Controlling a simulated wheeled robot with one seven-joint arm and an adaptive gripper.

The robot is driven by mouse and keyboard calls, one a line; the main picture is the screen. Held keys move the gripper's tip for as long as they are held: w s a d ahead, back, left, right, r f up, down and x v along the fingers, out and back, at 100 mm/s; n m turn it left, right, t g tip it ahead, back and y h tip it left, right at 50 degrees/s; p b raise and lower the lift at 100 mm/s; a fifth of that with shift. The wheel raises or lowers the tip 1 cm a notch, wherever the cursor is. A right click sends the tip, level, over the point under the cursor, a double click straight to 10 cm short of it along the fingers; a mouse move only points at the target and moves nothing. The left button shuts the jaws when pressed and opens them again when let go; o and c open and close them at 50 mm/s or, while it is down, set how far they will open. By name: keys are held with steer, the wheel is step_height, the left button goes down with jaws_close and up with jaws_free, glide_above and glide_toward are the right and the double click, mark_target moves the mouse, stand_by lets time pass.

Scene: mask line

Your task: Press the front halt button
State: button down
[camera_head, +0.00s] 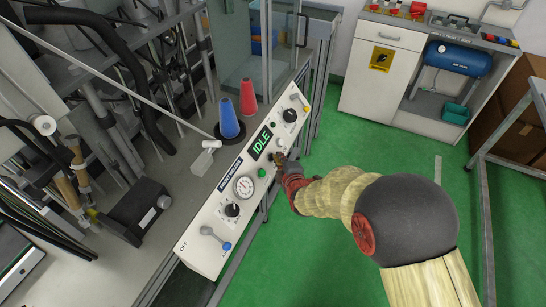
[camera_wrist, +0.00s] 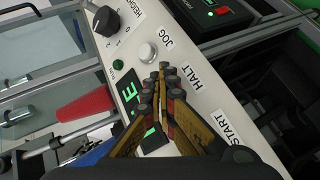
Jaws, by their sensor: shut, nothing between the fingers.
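The white control panel (camera_head: 199,254) runs diagonally along the machine's front edge in the head view. Its green display (camera_head: 262,143) reads IDLE. In the wrist view the HALT label (camera_wrist: 203,78) is beside my fingertips. No halt button face shows; my fingers cover the panel beside that label. My gripper (camera_head: 281,162) is at the panel's right edge, near the display. In the wrist view my gripper (camera_wrist: 164,72) is shut and empty, its tips over the panel between the silver JOG button (camera_wrist: 148,52) and the START label (camera_wrist: 228,127). I cannot tell whether the tips touch anything.
A black knob (camera_wrist: 105,20) and a small green lamp (camera_wrist: 118,64) are near the JOG button. A gauge (camera_head: 244,187) and a lever (camera_head: 212,234) sit lower on the panel. Blue (camera_head: 228,119) and red (camera_head: 248,98) cones stand behind it. Green floor is open at right.

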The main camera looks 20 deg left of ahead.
steer(key=shift+d+r, duration=0.1)
steer(key=shift+s+d+r+p, duration=0.1)
steer(key=shift+d+r+p, duration=0.2)
steer(key=shift+d+r, duration=0.15)
steer(key=shift+s+d+r+p, duration=0.1)
steer(key=shift+d+r+p, duration=0.4)
steer(key=shift+d+r, duration=0.4)
steer(key=shift+s+d+r+p, duration=0.1)
steer(key=shift+d+r+p, duration=0.5)
steer(key=shift+d, duration=0.5)
